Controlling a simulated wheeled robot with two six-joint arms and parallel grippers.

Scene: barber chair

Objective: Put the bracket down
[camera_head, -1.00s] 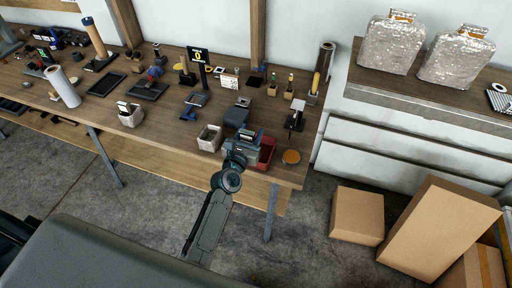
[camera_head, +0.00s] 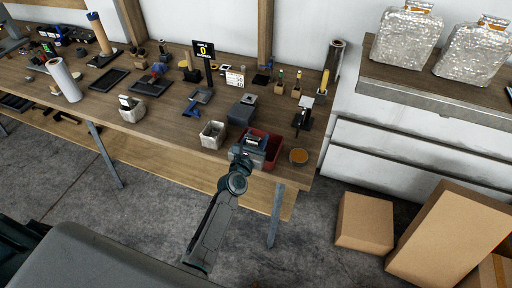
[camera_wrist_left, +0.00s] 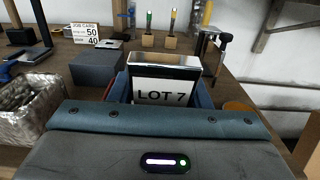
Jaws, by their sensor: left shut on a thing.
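My left gripper (camera_head: 254,140) is over the red bin (camera_head: 276,151) near the right end of the workbench. It is shut on a shiny metal piece, which I take for the bracket (camera_head: 256,138). In the left wrist view the bracket (camera_wrist_left: 165,62) shows a bright top edge. A white "LOT 7" label (camera_wrist_left: 163,97) shows below that edge; I cannot tell whether it is on the bracket or the bin. The gripper's wrist hides the bracket's lower part and much of the bin, so contact with the bin cannot be told. My right gripper is not in view.
A grey basket (camera_head: 213,134) stands left of the bin, with a dark block (camera_head: 241,112) behind. An orange round dish (camera_head: 298,156) and a dark stand (camera_head: 302,118) are to the right. Cardboard boxes (camera_head: 365,222) stand on the floor at right.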

